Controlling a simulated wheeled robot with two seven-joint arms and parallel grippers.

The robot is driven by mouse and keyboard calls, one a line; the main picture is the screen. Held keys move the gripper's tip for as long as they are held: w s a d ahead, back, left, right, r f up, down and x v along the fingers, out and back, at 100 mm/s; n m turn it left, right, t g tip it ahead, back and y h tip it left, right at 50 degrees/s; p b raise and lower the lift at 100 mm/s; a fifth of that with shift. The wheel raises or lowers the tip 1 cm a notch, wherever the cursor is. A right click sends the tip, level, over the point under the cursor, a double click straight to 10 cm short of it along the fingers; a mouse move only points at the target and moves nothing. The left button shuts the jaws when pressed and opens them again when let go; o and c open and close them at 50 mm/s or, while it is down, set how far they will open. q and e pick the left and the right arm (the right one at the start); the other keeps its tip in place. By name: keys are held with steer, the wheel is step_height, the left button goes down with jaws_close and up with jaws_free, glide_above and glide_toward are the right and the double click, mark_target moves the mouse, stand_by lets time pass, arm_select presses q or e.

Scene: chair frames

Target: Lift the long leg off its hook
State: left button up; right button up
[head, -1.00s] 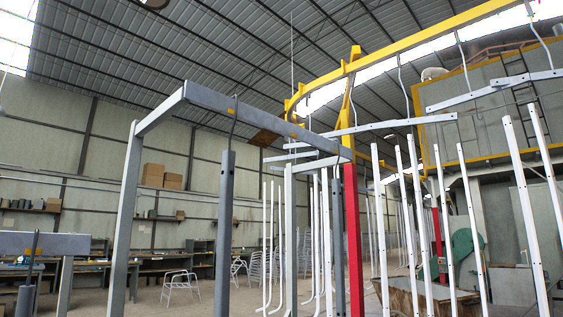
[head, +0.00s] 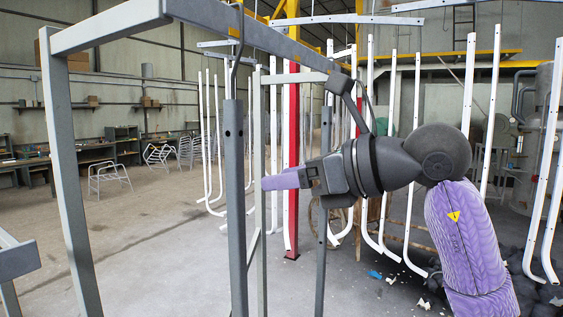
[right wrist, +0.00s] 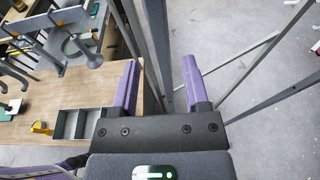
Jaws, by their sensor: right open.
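A long dark grey leg (head: 234,200) hangs upright from a thin hook (head: 237,50) on the grey rack's top bar (head: 250,35). Its top has a hole, and its lower end is out of the head view. My right gripper (head: 270,182) points left, its purple fingertips just right of the leg, with a small gap in the picture. In the right wrist view, the right gripper (right wrist: 160,82) is open and dark grey bars (right wrist: 157,45) show between and beyond the fingers; I cannot tell whether any is inside the jaws. My left gripper is not in view.
Another dark upright (head: 322,200) stands behind my right wrist. The rack's front post (head: 70,170) is at the left. White bent tubes (head: 467,85) and a red post (head: 293,150) stand behind. A wooden table with a grey tray (right wrist: 75,122) shows below left.

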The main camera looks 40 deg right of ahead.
mark_target(242, 185)
steer(key=p+x, duration=0.3)
steer(key=x, duration=0.3)
steer(key=shift+w+a, duration=0.2)
steer(key=shift+w, duration=0.15)
steer(key=shift+w+a+f, duration=0.1)
steer(key=shift+w+f, duration=0.05)
steer(key=shift+w, duration=0.15)
steer(key=shift+c, duration=0.5)
jaws_close()
